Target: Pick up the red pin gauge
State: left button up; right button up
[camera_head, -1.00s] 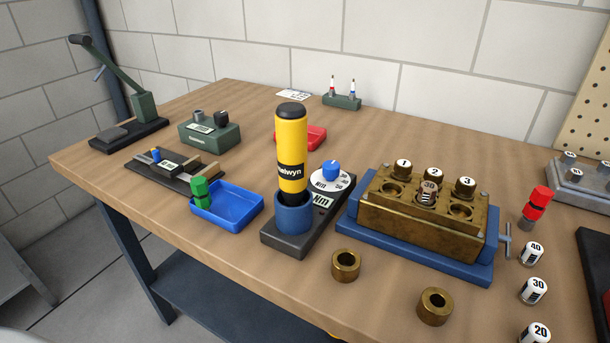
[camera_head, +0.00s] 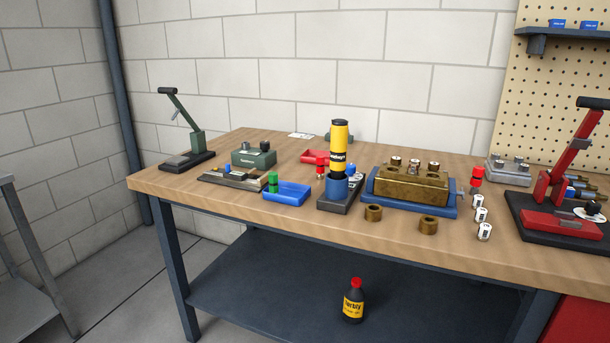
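Neither of my grippers is in view. I cannot tell for sure which red piece is the pin gauge. A red-topped piece with a grey lower end (camera_head: 477,176) stands upright on the bench, right of the brass block. A smaller red-capped piece with a pale lower part (camera_head: 320,160) shows just left of the yellow cylinder, by the red tray (camera_head: 308,155). A similar green piece (camera_head: 272,182) stands at the left end of the blue tray (camera_head: 292,197).
The yellow cylinder (camera_head: 339,145) stands in a blue cup on a dark base. The brass block (camera_head: 412,187) sits on a blue plate, with two brass rings (camera_head: 373,213) in front. White-labelled cylinders (camera_head: 480,214) and a red press (camera_head: 555,195) are at right. A dark bottle (camera_head: 353,302) stands on the lower shelf.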

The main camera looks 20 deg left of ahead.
aim_at(320, 159)
jog(key=u, duration=0.8)
jog(key=i, duration=1.35)
jog(key=z, duration=0.35)
jog(key=k, duration=1.3)
jog(key=u, duration=0.75)
jog(key=i, duration=1.75)
jog(key=z, duration=0.3)
